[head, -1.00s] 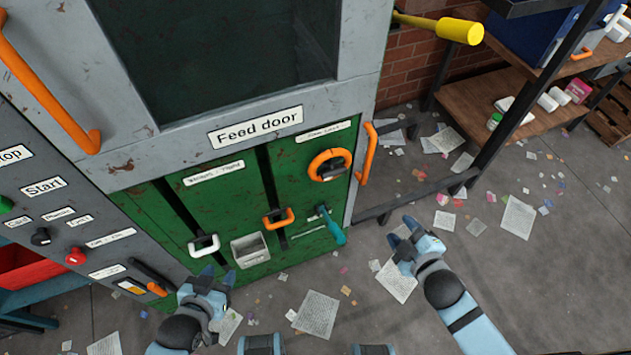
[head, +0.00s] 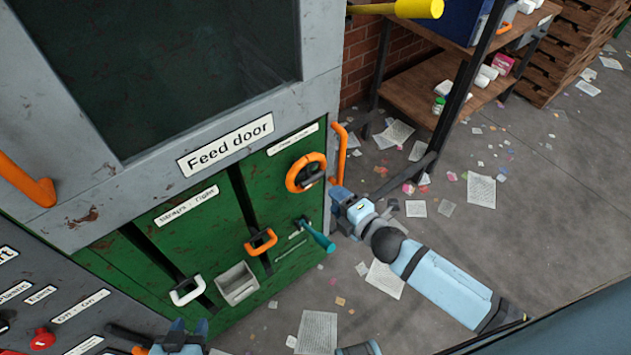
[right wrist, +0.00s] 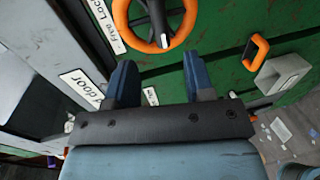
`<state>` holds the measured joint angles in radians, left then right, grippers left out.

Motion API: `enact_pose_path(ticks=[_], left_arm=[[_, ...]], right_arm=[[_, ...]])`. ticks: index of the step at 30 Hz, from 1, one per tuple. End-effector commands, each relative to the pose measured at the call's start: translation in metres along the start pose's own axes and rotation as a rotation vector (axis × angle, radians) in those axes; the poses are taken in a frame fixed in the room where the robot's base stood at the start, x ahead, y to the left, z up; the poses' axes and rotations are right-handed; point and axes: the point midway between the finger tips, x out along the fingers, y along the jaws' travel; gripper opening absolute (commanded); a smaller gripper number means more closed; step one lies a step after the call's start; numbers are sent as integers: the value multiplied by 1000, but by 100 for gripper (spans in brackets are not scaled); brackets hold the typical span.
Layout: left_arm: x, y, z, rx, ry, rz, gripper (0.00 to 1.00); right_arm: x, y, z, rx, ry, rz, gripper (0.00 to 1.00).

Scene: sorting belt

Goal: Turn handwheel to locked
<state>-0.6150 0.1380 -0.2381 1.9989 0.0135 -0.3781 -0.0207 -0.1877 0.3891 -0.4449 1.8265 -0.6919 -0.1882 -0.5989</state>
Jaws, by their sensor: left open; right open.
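The orange handwheel (head: 292,179) is mounted on the green panel below the Feed door sign, under a small white label. In the right wrist view the handwheel (right wrist: 118,18) is at the top, just beyond the fingertips, with a dark bar across its middle. My right gripper (head: 338,194) is open and empty, to the right of the handwheel and apart from it. Its two blue fingers (right wrist: 158,82) point toward the panel. My left gripper (head: 186,328) is open at the bottom edge of the head view, well below the wheel and partly cut off.
An orange vertical handle (head: 341,150) stands right of the handwheel. A teal-handled tool (head: 318,236), an orange handle (head: 262,242), a white handle (head: 187,292) and a grey bin (head: 236,284) are lower on the panel. Scattered papers lie on the floor. Shelving (head: 425,85) stands at the right.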

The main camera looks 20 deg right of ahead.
Motion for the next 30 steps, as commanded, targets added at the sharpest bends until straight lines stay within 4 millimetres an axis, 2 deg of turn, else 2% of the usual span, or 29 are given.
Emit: enact_pose_path(ticks=[1, 6, 12, 17, 25, 26, 30], left_arm=[[-1, 0, -1, 0, -1, -1, 43], [-2, -1, -1, 1, -5, -3, 43], [-2, -2, 0, 1, -9, -4, 43], [-2, -2, 0, 1, -9, -4, 43], [-2, -2, -2, 2, -5, -4, 43], [-2, -2, -2, 2, -4, -4, 43], [-3, -2, -3, 2, -2, -4, 43]], right_arm=[[13, 2, 0, 0, 0, 2, 48], [48, 2, 0, 1, 0, 2, 48], [76, 0, 0, 2, 0, 0, 48], [85, 0, 0, 2, 0, 0, 48], [86, 0, 0, 2, 0, 0, 48], [86, 0, 0, 2, 0, 0, 44], [86, 0, 0, 2, 0, 0, 12]])
